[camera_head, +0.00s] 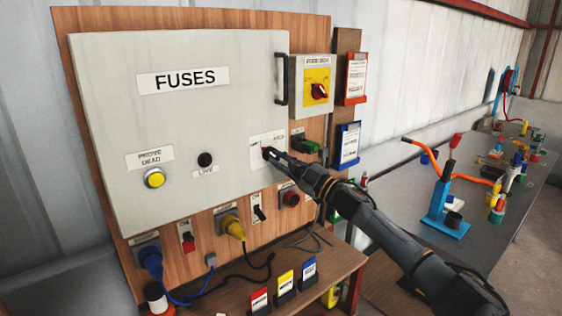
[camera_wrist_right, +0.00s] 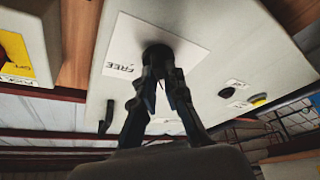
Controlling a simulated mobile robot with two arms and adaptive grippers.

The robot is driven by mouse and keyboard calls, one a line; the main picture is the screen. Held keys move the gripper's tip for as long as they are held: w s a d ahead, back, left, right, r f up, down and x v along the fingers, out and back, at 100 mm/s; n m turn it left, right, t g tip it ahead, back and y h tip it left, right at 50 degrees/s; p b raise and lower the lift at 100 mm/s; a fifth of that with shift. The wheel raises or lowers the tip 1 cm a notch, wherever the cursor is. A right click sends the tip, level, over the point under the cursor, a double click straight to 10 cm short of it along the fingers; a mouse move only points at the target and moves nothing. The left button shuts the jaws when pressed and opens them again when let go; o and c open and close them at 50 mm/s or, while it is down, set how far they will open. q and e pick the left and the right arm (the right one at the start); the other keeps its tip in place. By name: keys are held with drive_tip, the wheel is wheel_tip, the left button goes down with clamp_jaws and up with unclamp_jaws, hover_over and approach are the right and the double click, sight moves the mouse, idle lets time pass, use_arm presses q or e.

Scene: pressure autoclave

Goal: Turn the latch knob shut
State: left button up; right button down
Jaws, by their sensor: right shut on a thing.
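The grey fuse box door (camera_head: 215,110), labelled FUSES, is closed on a wooden board. The dark latch knob (camera_wrist_right: 157,53) sits on a white plate at the door's lower right; the word FREE is readable on the plate in the wrist view. My right gripper (camera_head: 268,153) reaches in from the right and is shut on the latch knob. In the wrist view the fingertips of the right gripper (camera_wrist_right: 162,78) lie on either side of the knob. My left gripper is not in view.
A black door handle (camera_head: 281,79) stands out at the upper right. A yellow switch box with a red knob (camera_head: 318,91) is beside it. A black knob (camera_head: 205,159) and yellow button (camera_head: 155,178) are on the door's left. Plugs and switches line the board below.

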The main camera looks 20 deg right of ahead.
idle(0.4)
drive_tip(key=c, duration=1.4)
unclamp_jaws()
drive_tip(key=v, duration=1.2)
drive_tip(key=shift+w+d, duration=0.1)
drive_tip(key=shift+f, duration=0.1)
